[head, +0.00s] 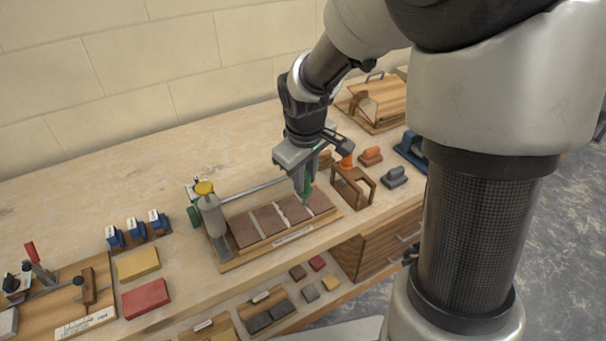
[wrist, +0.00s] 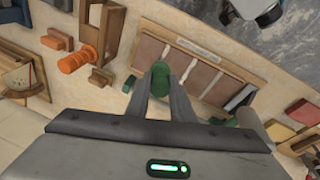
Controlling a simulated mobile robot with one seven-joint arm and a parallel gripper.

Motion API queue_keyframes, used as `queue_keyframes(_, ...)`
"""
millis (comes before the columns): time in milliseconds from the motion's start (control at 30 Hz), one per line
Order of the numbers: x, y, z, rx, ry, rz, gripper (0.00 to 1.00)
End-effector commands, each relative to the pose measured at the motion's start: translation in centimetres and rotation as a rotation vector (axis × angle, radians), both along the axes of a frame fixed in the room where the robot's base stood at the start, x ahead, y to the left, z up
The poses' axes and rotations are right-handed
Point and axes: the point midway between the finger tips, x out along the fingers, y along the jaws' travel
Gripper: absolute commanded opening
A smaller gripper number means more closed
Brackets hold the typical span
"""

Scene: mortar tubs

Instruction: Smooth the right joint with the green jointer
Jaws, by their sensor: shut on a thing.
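My gripper (head: 303,187) is shut on the green jointer (head: 308,188), which also shows between the fingers in the wrist view (wrist: 161,78). It points down at the right end of a wooden board (head: 236,263) with a row of brown bricks (head: 268,221). Pale mortar fills joints between bricks. In the wrist view the right joint (wrist: 165,50) lies just beyond the jointer, and another pale joint (wrist: 212,82) lies to its right. The jointer's tip is hidden, so I cannot tell whether it touches the mortar.
A wooden stand (head: 353,186) and an orange-handled tool (head: 346,161) are close on the right. The bench behind is mostly clear.

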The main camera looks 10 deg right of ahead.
Motion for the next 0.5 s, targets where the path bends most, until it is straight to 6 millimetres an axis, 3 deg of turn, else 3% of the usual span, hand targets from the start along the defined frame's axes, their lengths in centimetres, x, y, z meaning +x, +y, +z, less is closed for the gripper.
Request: queue_keyframes(500, -1.2, -0.4, 0.0, -0.001, 0.005, -0.001, 0.00)
